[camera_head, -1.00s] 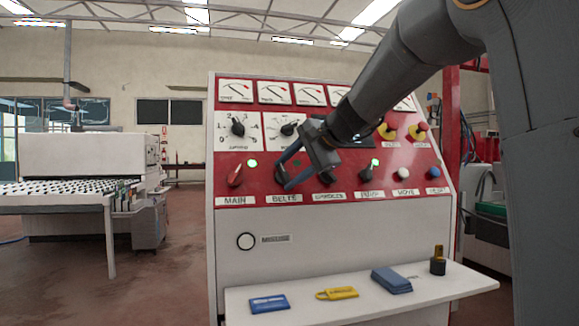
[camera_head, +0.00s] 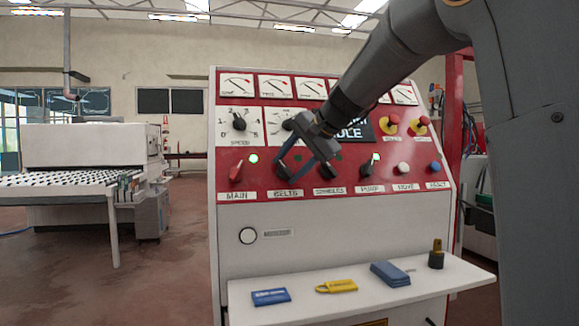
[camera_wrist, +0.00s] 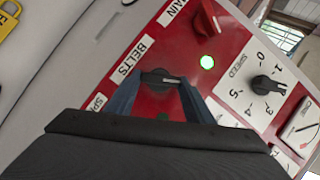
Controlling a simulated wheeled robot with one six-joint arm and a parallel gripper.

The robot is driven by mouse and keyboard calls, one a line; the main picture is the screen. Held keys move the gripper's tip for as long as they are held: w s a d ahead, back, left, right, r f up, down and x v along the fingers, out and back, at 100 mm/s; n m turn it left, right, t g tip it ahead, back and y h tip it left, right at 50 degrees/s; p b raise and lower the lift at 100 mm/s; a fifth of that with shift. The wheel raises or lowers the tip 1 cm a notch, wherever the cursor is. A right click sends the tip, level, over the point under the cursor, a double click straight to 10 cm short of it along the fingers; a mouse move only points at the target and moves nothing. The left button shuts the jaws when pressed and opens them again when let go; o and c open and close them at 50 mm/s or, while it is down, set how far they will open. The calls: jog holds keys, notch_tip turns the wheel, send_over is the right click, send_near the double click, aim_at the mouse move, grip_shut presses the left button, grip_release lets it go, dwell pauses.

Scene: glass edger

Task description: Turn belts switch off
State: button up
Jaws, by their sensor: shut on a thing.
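The belts switch (camera_wrist: 160,77) is a dark round knob with a pale line, above the BELTS label in the head view and beside that label in the wrist view. My gripper (camera_wrist: 158,88) is shut on it, with one blue-grey finger at each side. The belts lamp (camera_wrist: 163,116) looks dark green and unlit in the wrist view, partly hidden by my gripper.
The red main switch (camera_head: 236,172) is to the left, under a lit green lamp (camera_head: 253,158). The spindles switch (camera_head: 329,171) is close on the right. A white shelf (camera_head: 320,290) with tags and a padlock juts out below.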

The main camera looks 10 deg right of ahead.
jog(key=o, duration=1)
jog(key=shift+o, duration=0.2)
jog(key=b+v, duration=0.1)
jog(key=v, duration=0.6)
jog(key=shift+s+d+r, duration=0.15)
jog(key=shift+s+r, duration=0.05)
jog(key=shift+s, duration=0.1)
jog(key=shift+s, duration=0.1)
